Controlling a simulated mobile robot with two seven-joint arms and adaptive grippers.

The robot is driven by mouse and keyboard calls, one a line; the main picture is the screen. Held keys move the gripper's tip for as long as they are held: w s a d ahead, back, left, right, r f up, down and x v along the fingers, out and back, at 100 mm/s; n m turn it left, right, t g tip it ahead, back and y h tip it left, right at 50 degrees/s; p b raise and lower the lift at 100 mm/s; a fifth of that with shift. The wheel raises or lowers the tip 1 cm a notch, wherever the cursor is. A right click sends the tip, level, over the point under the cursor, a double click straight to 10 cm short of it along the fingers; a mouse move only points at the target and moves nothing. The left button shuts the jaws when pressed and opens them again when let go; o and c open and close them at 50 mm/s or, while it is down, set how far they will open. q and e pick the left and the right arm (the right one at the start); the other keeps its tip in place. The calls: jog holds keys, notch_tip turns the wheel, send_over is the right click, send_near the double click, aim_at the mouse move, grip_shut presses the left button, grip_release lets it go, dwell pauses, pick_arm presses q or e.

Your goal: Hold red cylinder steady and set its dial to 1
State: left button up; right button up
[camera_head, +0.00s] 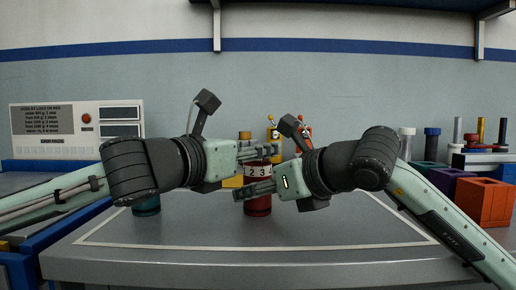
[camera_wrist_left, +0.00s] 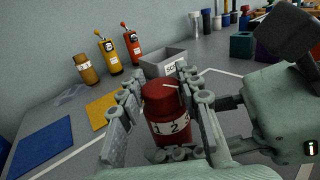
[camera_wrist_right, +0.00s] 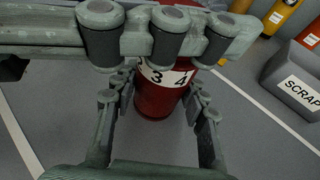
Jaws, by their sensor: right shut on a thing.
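The red cylinder (camera_head: 258,207) stands upright on the grey table, with a white number band round it. The band shows 2 and 3 in the head view, 1 and 2 in the left wrist view, 3 and 4 in the right wrist view. My right gripper (camera_head: 247,188) is shut on the cylinder's body, below the band (camera_wrist_right: 166,76). My left gripper (camera_head: 254,151) is at the top; its open fingers straddle the red cap (camera_wrist_left: 160,93) with small gaps. A pale mark shows on the cap in the left wrist view. The left fingers partly hide the cap in the right wrist view.
A grey SCRAP box (camera_wrist_left: 165,62) stands behind, near yellow and red bottles (camera_wrist_left: 109,56) with faces. Purple and orange boxes (camera_head: 484,203) stand at the right. The table front is clear.

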pick_arm(q)
jog(key=c, duration=0.4)
jog(key=m+g+h, duration=0.2)
jog(key=shift+g+h, duration=0.3)
jog(key=shift+g, duration=0.1)
jog(key=shift+c, duration=0.2)
jog(key=shift+s+d+f+m+g+h, duration=0.15)
jog(key=shift+s+d+m+g+h, duration=0.15)
jog(key=shift+d+m+g+h, duration=0.45)
jog(key=shift+a+m+g, duration=0.25)
jog(key=shift+m+g, duration=0.2)
jog(key=shift+w+a+h, duration=0.2)
jog(key=shift+a+h, duration=0.05)
jog(key=shift+a, duration=0.15)
jog(key=o, duration=1.2)
jog(key=shift+a, duration=0.1)
